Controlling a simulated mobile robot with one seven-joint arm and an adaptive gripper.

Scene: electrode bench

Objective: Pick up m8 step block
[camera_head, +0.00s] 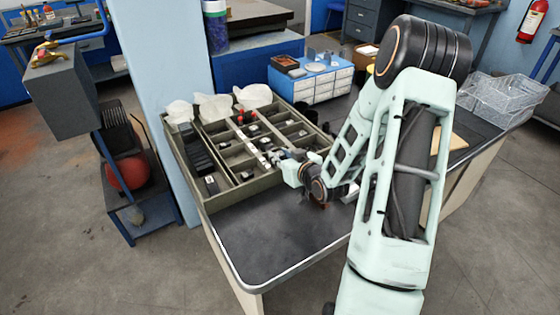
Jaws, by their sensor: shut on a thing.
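A grey-green compartment tray (252,201) sits on the dark bench top. Several small dark blocks lie in its compartments, among them one at the front (211,185) and one near the middle (247,174). A close row of black stepped blocks (195,150) fills the long left compartment. I cannot tell which piece is the m8 step block. My gripper (273,157) is low over the right middle part of the tray, pointing left. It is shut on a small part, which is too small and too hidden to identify.
Clear bags (213,106) lie along the tray's back edge. A blue and white drawer unit (318,84) stands behind it. Wire baskets (500,98) are at the bench's far right. The bench top in front of the tray (275,240) is clear.

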